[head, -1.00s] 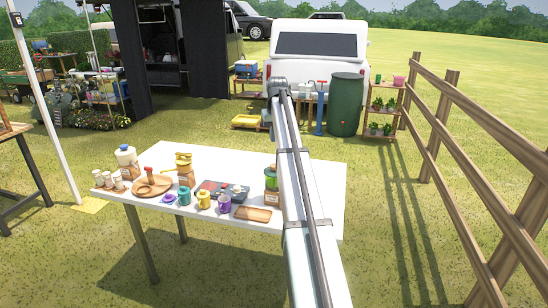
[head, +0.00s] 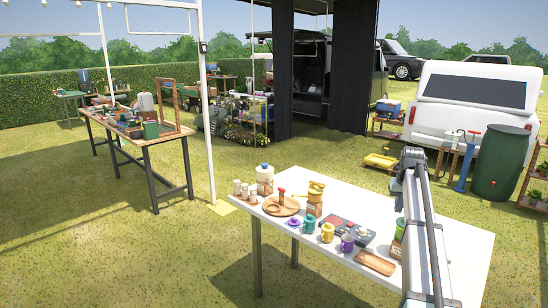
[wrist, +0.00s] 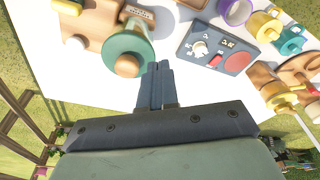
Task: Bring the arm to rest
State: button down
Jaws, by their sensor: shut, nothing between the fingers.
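My gripper (wrist: 157,72) is in the wrist view with its two fingers together and nothing between them. It is above the white table (wrist: 75,75). A jar with a green lid (wrist: 124,44) is just left of the fingertips in that view, apart from them. In the head view my arm reaches out over the right part of the white table (head: 468,250). The fingers cannot be made out there. The green-lidded jar (head: 399,230) is partly hidden behind my arm.
On the table are a wooden board (head: 375,262), a dark panel (head: 361,236), a purple mug (head: 347,243), a yellow mug (head: 327,232), a teal mug (head: 309,224) and a round wooden tray (head: 271,207). A second table (head: 160,148) stands left, beyond a white pole (head: 207,130). Grass lies between.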

jog(key=s+a+f+n, duration=0.1)
jog(key=s+a+f, duration=0.4)
jog(key=a+f, duration=0.3)
jog(key=s+a+f+g, duration=0.1)
jog(key=s+a+f, duration=0.45)
jog(key=f, duration=0.45)
jog(key=s+a+f+n, duration=0.1)
jog(key=s+a+f, duration=0.3)
jog(key=a+f, duration=0.45)
jog(key=s+a+f+g, duration=0.1)
jog(key=s+a+f, duration=0.4)
jog(key=s, duration=0.4)
jog(key=s+a+f, duration=0.4)
jog(key=s+f, duration=0.3)
jog(key=s, duration=0.1)
jog(key=s+f+g, duration=0.3)
jog(key=s+f, duration=0.7)
jog(key=s, duration=0.4)
jog(key=s+f+g, duration=0.3)
jog(key=s+f, duration=0.7)
jog(key=s, duration=0.4)
jog(key=shift+s+d+f+n+g, duration=0.2)
jog(key=shift+s+d+n+g, duration=0.1)
jog(key=shift+s+d+g, duration=0.1)
